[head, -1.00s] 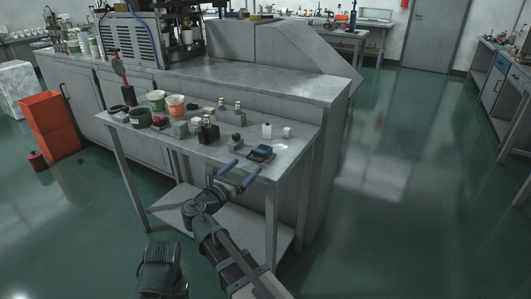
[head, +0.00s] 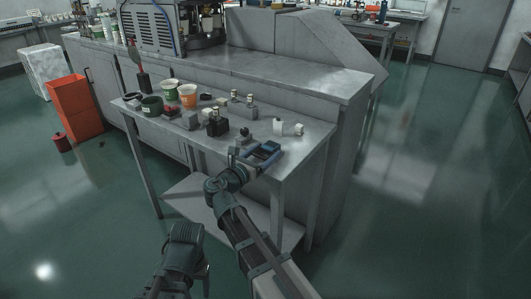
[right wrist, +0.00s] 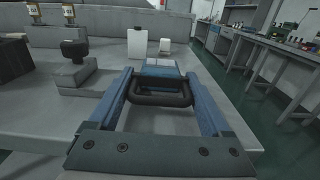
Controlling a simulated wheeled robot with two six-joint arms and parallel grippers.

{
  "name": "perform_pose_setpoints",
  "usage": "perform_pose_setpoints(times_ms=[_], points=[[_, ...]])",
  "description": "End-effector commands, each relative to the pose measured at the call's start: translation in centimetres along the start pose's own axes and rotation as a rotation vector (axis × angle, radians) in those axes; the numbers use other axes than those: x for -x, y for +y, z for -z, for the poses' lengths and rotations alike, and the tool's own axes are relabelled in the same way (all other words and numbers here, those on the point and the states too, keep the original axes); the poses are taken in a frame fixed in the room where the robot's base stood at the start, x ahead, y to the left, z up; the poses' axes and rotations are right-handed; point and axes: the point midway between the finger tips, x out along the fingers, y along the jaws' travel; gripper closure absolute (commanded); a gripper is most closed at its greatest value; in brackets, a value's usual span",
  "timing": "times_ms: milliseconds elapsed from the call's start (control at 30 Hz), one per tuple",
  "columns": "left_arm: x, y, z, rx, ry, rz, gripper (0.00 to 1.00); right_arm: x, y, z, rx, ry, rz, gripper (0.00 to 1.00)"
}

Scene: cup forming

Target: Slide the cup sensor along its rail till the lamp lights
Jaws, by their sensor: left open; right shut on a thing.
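A small blue-topped block with a black looped handle (right wrist: 163,92) is at the table's front right, and it also shows in the head view (head: 270,146). My right gripper (head: 262,155) is shut on the handle, with its blue fingers on both sides in the right wrist view (right wrist: 162,100). I cannot tell whether this block is the cup sensor. A black knob on a grey block (right wrist: 75,50) stands to its left, apart from the fingers. No rail or lit lamp can be made out. My left gripper (head: 200,262) is open, low in front of the table, its fingers hardly visible.
A long grey machine cabinet (head: 310,82) stands behind. Floor on the right is free.

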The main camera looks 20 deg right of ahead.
Motion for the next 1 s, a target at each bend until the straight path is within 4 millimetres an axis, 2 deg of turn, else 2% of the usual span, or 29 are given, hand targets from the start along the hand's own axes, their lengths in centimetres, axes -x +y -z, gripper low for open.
perform_pose_setpoints(times_ms=[33, 300, 500, 733, 1000], points=[[0.0, 0.0, 0.0, 0.000, 0.000, 0.000, 0.33, 0.0, 0.0, 0.0, 0.000, 0.000, 0.000, 0.54], [0.0, 0.0, 0.0, 0.000, 0.000, 0.000, 0.33, 0.0, 0.0, 0.0, 0.000, 0.000, 0.000, 1.00], [0.0, 0.0, 0.0, 0.000, 0.000, 0.000, 0.33, -0.1, 0.4, 0.0, 0.000, 0.000, 0.000, 1.00], [0.0, 0.0, 0.0, 0.000, 0.000, 0.000, 0.33, -0.1, 3.6, 0.0, 0.000, 0.000, -0.001, 1.00], [0.0, 0.0, 0.0, 0.000, 0.000, 0.000, 0.33, 0.0, 3.5, 0.0, 0.000, 0.000, 0.000, 1.00]])
